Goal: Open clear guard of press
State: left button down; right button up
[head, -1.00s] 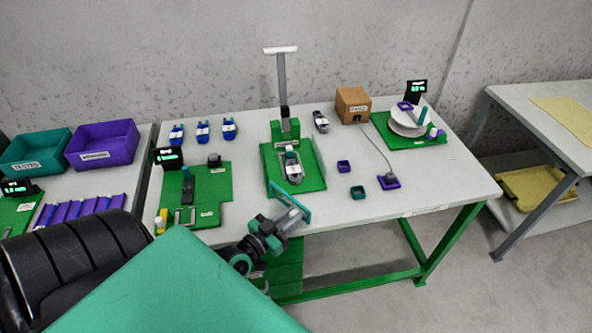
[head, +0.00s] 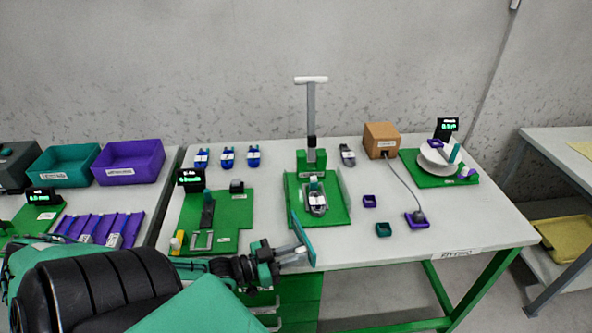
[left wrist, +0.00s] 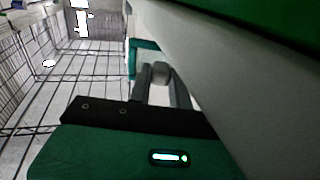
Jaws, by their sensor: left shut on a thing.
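The press (head: 311,157) stands on the table with a grey column, a white T-handle on top and a green base. A grey-and-teal part (head: 317,200) sits on its base. The clear guard (head: 303,238), a thin panel with teal edges, stands out in front of the base's left front corner. My left gripper (head: 299,249) is shut at the guard, at the table's front edge. In the left wrist view, its fingers (left wrist: 162,88) close around a grey knob (left wrist: 160,72), with a teal edge beside it. My right gripper is not in view.
A green fixture board (head: 228,215) lies left of the press. Blue parts (head: 227,157) stand behind.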

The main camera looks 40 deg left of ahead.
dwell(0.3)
pick_arm(q)
jog(key=c, duration=1.3)
grip_release()
jog(key=p+v, duration=0.1)
jog(key=v, duration=1.3)
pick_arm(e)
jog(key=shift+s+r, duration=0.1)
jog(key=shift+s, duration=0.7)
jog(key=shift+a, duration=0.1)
